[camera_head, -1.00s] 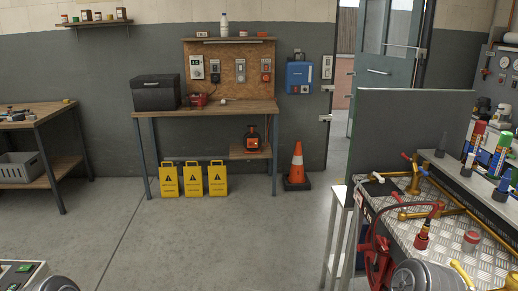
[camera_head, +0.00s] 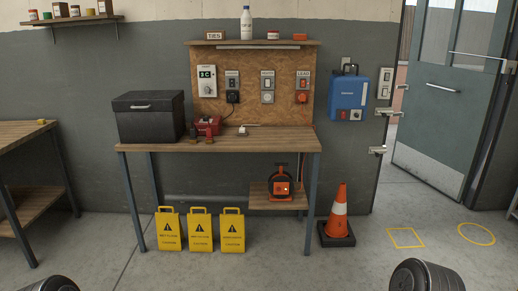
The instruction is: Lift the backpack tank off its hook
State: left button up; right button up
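A blue box-shaped unit (camera_head: 348,97) with a dark top handle hangs on the wall to the right of the pegboard. It looks like the backpack tank, though I cannot be sure. It has a pale label, and a red and a grey part low on its front. Its hook is too small to make out. Nothing of mine touches it. Neither gripper's fingers show.
A wooden workbench (camera_head: 270,141) carries a black case (camera_head: 148,122) and a red tool. An orange-black device (camera_head: 281,183) sits on its lower shelf. Yellow signs (camera_head: 200,231) and a traffic cone (camera_head: 338,212) stand on the floor. A door (camera_head: 440,105) stands open at right. The foreground floor is clear.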

aim_at(349, 93)
jog(key=i+z, duration=0.2)
jog(key=i, duration=2.25)
jog(key=i+l+u, duration=0.2)
jog(key=i+l, duration=0.2)
jog(key=l, duration=0.25)
jog(key=i+l+u, duration=0.1)
jog(key=l, duration=0.25)
jog(key=i+l+u, duration=0.1)
jog(key=i+l, duration=0.2)
jog(key=i+l+u, duration=0.1)
jog(key=l, duration=0.35)
jog(key=i+l+u, duration=0.15)
jog(key=l, duration=0.25)
